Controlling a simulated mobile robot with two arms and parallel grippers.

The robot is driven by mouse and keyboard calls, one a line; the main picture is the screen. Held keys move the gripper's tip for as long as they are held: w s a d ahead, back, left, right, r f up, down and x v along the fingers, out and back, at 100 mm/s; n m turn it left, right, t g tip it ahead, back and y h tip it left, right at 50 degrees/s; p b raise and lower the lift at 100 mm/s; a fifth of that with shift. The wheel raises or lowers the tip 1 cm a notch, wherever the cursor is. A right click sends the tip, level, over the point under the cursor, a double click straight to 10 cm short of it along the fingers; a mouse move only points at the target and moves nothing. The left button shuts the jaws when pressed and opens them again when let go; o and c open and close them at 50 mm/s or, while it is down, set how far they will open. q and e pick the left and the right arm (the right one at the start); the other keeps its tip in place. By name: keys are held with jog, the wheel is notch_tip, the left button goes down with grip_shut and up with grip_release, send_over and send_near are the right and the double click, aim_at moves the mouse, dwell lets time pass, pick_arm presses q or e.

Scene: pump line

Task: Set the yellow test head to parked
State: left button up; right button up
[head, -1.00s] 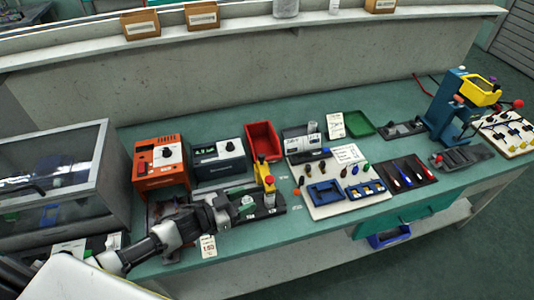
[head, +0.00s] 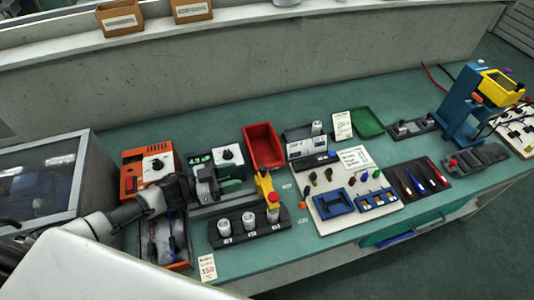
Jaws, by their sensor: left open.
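The rack holds several pale cylinders (head: 225,227) in a row. My left gripper (head: 216,184) is open and empty, left of the yellow head and apart from it, above the rack's back side and in front of a grey meter with a green display (head: 213,159). The arm hides part of the bench there. My right gripper is not in view.
An orange box (head: 133,176) and a clear-lidded case (head: 38,185) stand at left. A red bin (head: 263,147) is behind the head. A pale board (head: 340,220) with small parts lies to its right. A blue press with a yellow top (head: 497,85) stands far right.

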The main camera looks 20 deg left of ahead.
aim_at(266, 167)
pick_arm(q)
jog(key=b+x, duration=0.2)
jog(key=x, duration=0.7)
jog(key=shift+w+d, duration=0.3)
jog(key=shift+w+d+r, duration=0.1)
jog(key=shift+w+d, duration=0.15)
jog(key=shift+d, duration=0.2)
grip_shut()
